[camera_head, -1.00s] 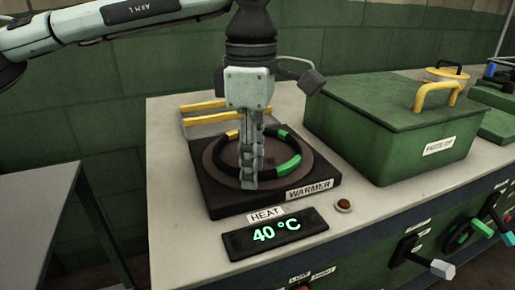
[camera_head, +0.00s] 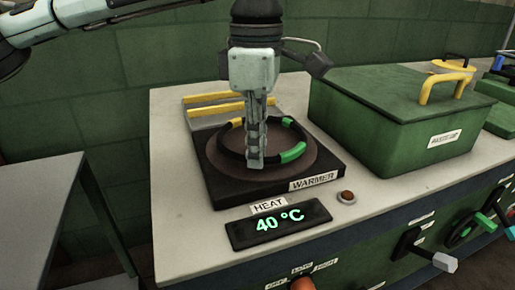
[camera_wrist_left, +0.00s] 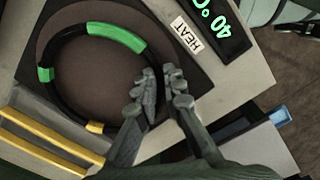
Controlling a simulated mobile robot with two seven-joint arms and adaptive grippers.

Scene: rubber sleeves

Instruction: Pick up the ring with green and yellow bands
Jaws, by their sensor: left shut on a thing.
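The ring is black with green and yellow bands; one green band (camera_head: 293,152) shows at its right front. It lies over the round brown plate (camera_head: 308,165) of the warmer, and I cannot tell whether it touches the plate. My left gripper (camera_head: 256,160) points down at the ring's near-left side and is shut on it. In the left wrist view the fingers (camera_wrist_left: 161,78) sit on either side of a black stretch of the ring (camera_wrist_left: 117,38), between bands. The fingers hide that stretch in part. My right gripper is not in view.
A green lidded box (camera_head: 400,120) with a yellow handle stands right of the warmer. A heat display (camera_head: 278,222) reading 40 °C and a red button (camera_head: 346,196) lie in front. Yellow bars (camera_head: 215,107) lie behind. Bench top (camera_head: 172,200) is bare at left.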

